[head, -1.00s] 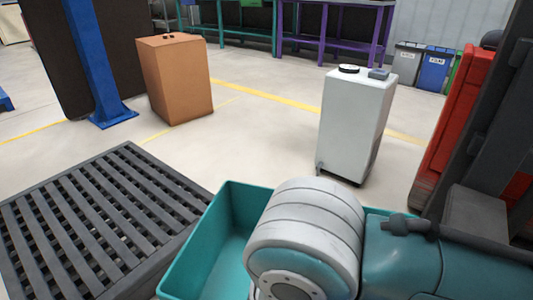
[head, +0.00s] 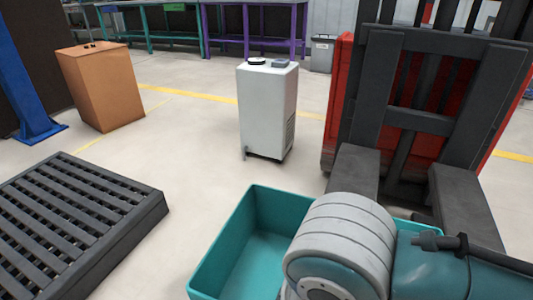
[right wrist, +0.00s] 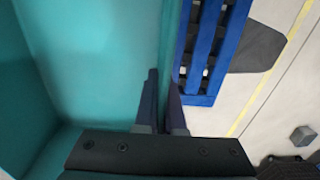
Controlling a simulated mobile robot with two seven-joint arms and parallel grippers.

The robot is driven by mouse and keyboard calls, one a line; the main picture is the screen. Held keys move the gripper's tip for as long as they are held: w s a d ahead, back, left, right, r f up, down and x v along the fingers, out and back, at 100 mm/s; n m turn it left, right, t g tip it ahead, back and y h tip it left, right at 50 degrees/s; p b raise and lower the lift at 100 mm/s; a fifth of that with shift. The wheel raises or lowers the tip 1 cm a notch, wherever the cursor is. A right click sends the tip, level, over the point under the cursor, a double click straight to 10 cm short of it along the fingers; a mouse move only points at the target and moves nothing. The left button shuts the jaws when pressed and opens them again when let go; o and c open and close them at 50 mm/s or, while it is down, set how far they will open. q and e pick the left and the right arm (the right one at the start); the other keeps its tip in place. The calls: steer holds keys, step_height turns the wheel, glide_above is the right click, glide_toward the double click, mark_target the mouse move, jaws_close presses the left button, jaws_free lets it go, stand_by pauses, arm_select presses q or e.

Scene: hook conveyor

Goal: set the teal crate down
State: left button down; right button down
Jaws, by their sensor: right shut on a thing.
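The teal crate (head: 232,238) is in the lower middle of the head view, open at the top, and its visible inside is empty. My right arm crosses over its right part and hides much of it. In the right wrist view, the crate's wall (right wrist: 172,40) runs between the two fingers of my right gripper (right wrist: 163,100), which is shut on it. The crate's inside (right wrist: 90,60) lies left of the fingers. The crate's underside is hidden, so I cannot tell if it touches anything below. My left gripper is out of view.
A dark slatted platform (head: 75,220) lies at the left. A red and black forklift (head: 395,115) stands at the right, close behind the crate. A white cabinet (head: 267,110) and a brown box (head: 102,88) stand farther back. A blue pallet (right wrist: 208,55) shows beneath in the wrist view.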

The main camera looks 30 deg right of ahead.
step_height(320, 180, down, 14)
steer(key=b, duration=0.7)
steer(key=shift+f+b, duration=0.25)
steer(key=shift+b, duration=0.15)
steer(key=shift+f, duration=0.15)
steer(key=c, duration=1)
jaws_free()
steer(key=shift+s, duration=0.1)
